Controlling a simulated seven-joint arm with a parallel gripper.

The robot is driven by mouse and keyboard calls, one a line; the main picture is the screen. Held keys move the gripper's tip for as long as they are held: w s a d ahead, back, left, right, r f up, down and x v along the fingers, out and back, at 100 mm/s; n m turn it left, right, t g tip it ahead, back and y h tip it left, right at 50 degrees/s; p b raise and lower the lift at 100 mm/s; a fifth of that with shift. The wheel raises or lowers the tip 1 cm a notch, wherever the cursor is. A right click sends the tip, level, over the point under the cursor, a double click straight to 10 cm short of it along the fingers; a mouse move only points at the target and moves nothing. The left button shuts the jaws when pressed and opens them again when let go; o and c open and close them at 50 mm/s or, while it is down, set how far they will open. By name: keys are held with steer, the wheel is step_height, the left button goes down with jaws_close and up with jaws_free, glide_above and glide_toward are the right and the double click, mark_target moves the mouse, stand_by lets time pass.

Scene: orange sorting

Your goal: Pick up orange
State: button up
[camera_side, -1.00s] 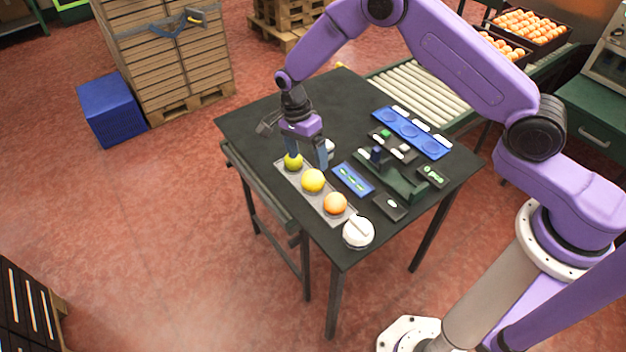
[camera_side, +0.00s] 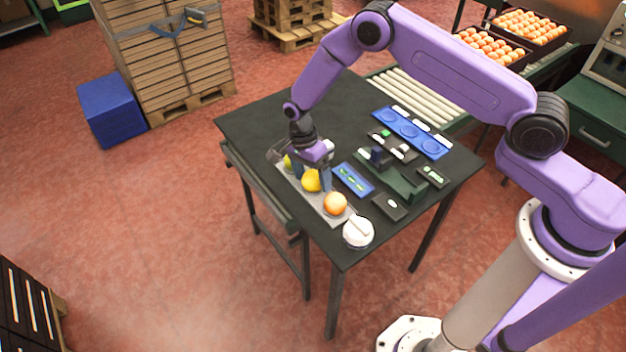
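The orange (camera_side: 335,203) sits at the near right end of a grey tray (camera_side: 325,215). A yellow fruit (camera_side: 311,182) lies in the middle of the tray, and a green fruit (camera_side: 288,163) at its far left end is partly hidden by a finger. My gripper (camera_side: 312,182) is open and points down, with its fingers apart near the yellow fruit. I cannot tell whether the fingers are around that fruit or just behind it. The orange is to the right of and nearer than my gripper, apart from it.
A round white device (camera_side: 358,233) stands at the table's near corner, close to the orange. A blue module (camera_side: 353,180), a dark box (camera_side: 389,207), a green fixture (camera_side: 395,180) and a blue tray (camera_side: 412,133) lie to the right. The far left of the black table (camera_side: 265,118) is clear.

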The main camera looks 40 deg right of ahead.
steer(key=c, duration=0.9)
steer(key=shift+c, duration=0.2)
steer(key=shift+r, duration=0.1)
